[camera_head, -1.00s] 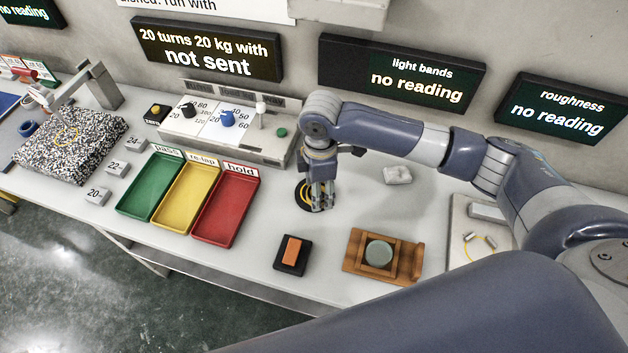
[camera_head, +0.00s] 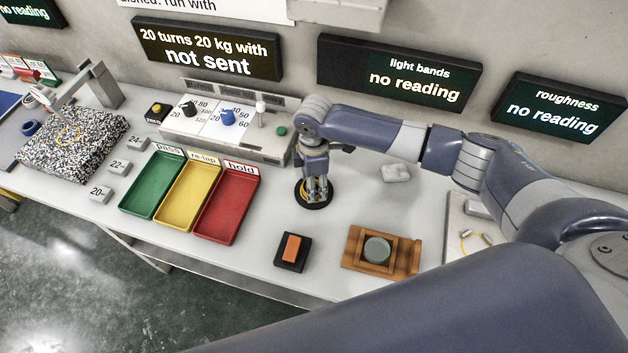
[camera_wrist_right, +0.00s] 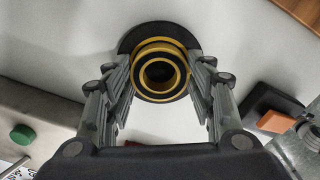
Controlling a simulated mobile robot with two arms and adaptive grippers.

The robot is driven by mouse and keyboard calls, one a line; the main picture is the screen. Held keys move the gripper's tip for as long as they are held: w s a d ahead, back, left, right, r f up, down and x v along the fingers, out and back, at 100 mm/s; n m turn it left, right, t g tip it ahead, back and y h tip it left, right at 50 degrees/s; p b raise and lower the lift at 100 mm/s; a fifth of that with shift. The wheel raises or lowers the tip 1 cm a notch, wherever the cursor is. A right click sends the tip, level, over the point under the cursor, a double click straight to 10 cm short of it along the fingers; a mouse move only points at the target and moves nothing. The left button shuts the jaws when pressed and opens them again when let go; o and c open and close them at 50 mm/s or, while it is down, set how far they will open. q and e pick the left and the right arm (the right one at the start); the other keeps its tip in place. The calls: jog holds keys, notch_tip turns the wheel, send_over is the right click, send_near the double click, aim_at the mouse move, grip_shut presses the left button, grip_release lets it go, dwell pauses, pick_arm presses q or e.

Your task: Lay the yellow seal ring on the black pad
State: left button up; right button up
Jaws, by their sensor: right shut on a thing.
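The black pad (camera_head: 327,204) is a round disc on the bench, partly hidden under my right gripper (camera_head: 317,198). In the right wrist view the pad (camera_wrist_right: 128,40) shows behind the fingertips. My right gripper (camera_wrist_right: 160,82) points down over the pad, with its fingers on either side of the yellow seal ring (camera_wrist_right: 160,96), and is shut on it. More yellow, ring-shaped edges show there around a dark centre. I cannot tell whether the held ring touches the pad. My left gripper is not in view.
Left of the pad are a red tray (camera_head: 226,205), a yellow tray and a green tray. In front are an orange block on a black base (camera_head: 292,251) and a wooden holder (camera_head: 352,262) with a grey-green disc. A white block (camera_head: 397,172) lies to the right; a control box stands behind.

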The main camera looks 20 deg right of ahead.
jog(key=o, duration=1.1)
notch_tip(320, 180, up, 12)
jog(key=shift+r+b, duration=0.1)
jog(key=shift+b, duration=0.95)
